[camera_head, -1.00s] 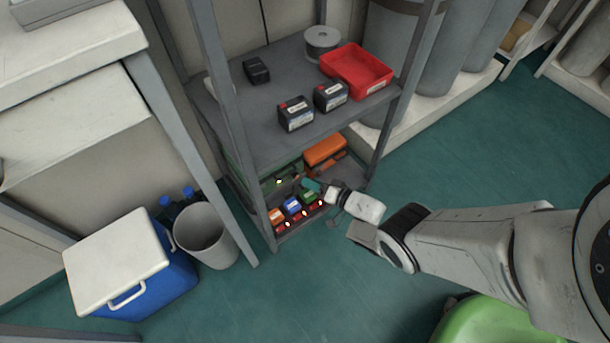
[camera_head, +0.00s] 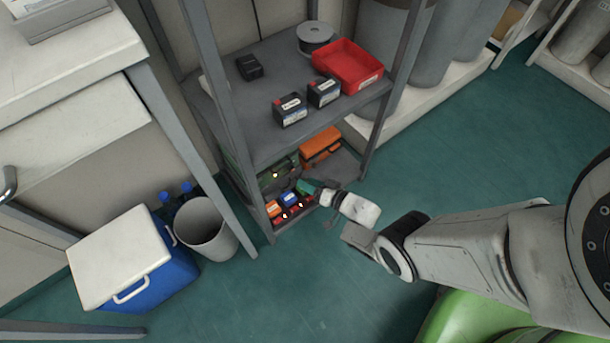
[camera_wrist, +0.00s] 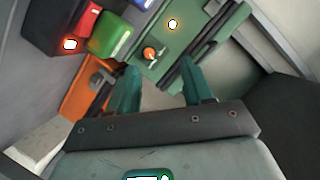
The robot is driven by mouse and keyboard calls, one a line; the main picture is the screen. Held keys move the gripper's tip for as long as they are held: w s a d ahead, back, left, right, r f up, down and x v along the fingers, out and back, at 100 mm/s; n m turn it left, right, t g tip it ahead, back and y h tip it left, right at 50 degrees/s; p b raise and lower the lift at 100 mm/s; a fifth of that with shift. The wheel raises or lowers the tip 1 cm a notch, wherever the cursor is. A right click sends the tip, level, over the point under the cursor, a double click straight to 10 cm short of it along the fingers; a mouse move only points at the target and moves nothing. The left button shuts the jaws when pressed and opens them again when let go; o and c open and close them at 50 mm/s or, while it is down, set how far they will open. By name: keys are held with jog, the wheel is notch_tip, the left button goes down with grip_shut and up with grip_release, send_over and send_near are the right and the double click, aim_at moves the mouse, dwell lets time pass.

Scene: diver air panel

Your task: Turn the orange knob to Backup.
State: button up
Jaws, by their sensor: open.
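The orange knob (camera_wrist: 150,54) sits on a flat green panel (camera_wrist: 176,46) in the wrist view, with small pale marks around it that I cannot read. In the head view, the green panel (camera_head: 278,174) stands on the lower shelf, at the back; a small bright spot shows on it. My gripper (camera_wrist: 160,76) has two teal fingers, open and apart, with nothing between them. The knob shows just beyond the fingertips, toward the left finger. I see no contact. In the head view, my gripper (camera_head: 303,187) reaches into the lower shelf from the right and hides part of what lies behind.
Coloured blocks, including a blue one (camera_head: 289,199), stand beside the panel. An orange case (camera_head: 320,146) lies behind my gripper. The upper shelf (camera_head: 260,125) hangs above, with shelf posts nearby. A white bin (camera_head: 205,232) and blue cooler (camera_head: 160,282) stand left. The front floor is clear.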

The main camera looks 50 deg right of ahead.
aim_at(293, 170)
jog(key=shift+w+a+f+n, duration=0.1)
jog(key=shift+w+a+n, duration=0.2)
jog(key=shift+a, duration=0.25)
jog(key=shift+w+a+n, duration=0.2)
jog(key=shift+w+a, duration=0.05)
jog(key=shift+a, duration=0.3)
jog(key=shift+w+a+n+h+b, duration=0.1)
jog(key=shift+a+n+h+b, duration=0.25)
jog(key=shift+h, duration=0.25)
jog(key=shift+s+r+n+g, duration=0.2)
jog(key=shift+s+n+g, duration=0.1)
jog(key=shift+n+g, duration=0.15)
jog(key=w+d+b, duration=0.1)
jog(key=b, duration=0.1)
jog(key=w+d+f+n+h+b, duration=0.1)
jog(key=w+d+b, duration=0.1)
jog(key=w+d+f+n+g+h+b, duration=0.1)
jog(key=w+b, duration=0.1)
jog(key=shift+w+d+f, duration=0.1)
jog(key=shift+d+f, duration=0.05)
jog(key=shift+b+x, duration=0.65)
jog(key=shift+x, duration=0.15)
jog(key=shift+w, duration=0.1)
jog(key=shift+c, duration=0.4)
